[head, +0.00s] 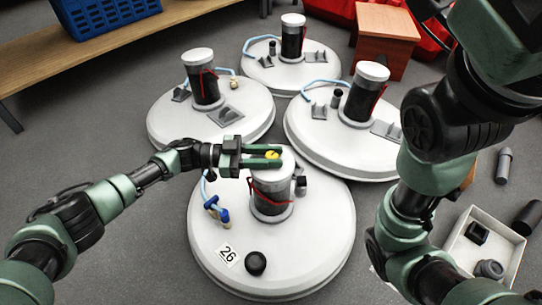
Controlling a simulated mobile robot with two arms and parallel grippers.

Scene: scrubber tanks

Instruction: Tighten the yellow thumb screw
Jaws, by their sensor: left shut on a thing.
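The yellow thumb screw (272,155) sits at the top of the canister (271,190) on the nearest round white tank lid, marked 26 (228,254). My left gripper (270,156) reaches in from the left, level with the canister's top, and is shut on the thumb screw. Its green fingers lie on either side of the screw and partly cover the canister's pale cap. My right arm (430,150) rises along the right side, and its gripper is not in view.
Several similar lids with canisters (206,82) stand behind. The near lid carries a blue valve (218,210) and a black knob (256,263). A white tray (505,247) with dark parts is at lower right. A bench with a blue crate (105,12) is at upper left.

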